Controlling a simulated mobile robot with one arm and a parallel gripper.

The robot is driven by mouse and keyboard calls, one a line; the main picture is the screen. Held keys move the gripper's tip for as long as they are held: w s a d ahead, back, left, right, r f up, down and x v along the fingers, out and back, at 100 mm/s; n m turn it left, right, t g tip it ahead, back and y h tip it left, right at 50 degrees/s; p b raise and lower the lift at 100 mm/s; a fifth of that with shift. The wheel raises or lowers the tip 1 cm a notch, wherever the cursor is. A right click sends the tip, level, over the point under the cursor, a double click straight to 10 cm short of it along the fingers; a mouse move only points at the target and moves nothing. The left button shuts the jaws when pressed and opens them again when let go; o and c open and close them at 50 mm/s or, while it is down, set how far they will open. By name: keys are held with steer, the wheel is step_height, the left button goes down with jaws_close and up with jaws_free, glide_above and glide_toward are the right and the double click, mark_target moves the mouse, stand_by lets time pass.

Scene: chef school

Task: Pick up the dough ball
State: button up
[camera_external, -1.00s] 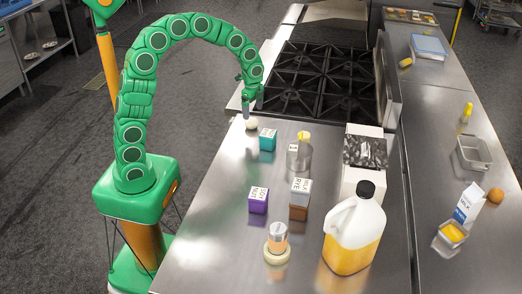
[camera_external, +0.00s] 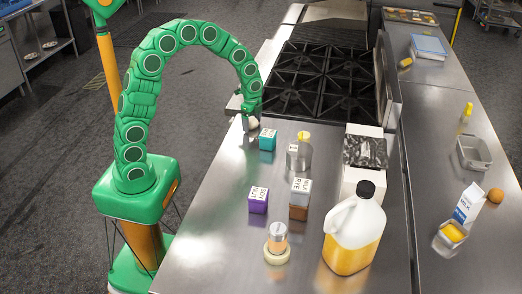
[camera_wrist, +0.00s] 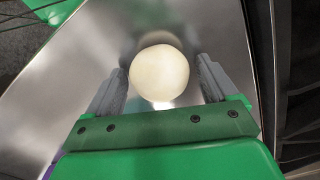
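The dough ball (camera_wrist: 159,73) is a pale cream ball on the steel counter. In the wrist view it lies between the tips of my two grey fingers, with gaps showing on both sides. My gripper (camera_wrist: 158,82) is open around it. In the external view my gripper (camera_external: 248,118) points down at the counter's far left edge, and the dough ball (camera_external: 253,122) shows partly behind a finger.
A teal box (camera_external: 267,140) stands close to the dough ball on the near side. The stove (camera_external: 318,80) lies just beyond.

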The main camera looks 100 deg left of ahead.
mark_target(252, 119)
steer(key=c, duration=1)
steer(key=shift+o, duration=0.2)
steer(key=shift+r, duration=0.65)
step_height(252, 119, up, 2)
steer(key=shift+r, duration=0.15)
steer(key=s+d+r, duration=0.9)
steer(key=s, duration=0.1)
steer(key=shift+d+r, duration=0.2)
steer(key=shift+d, duration=0.05)
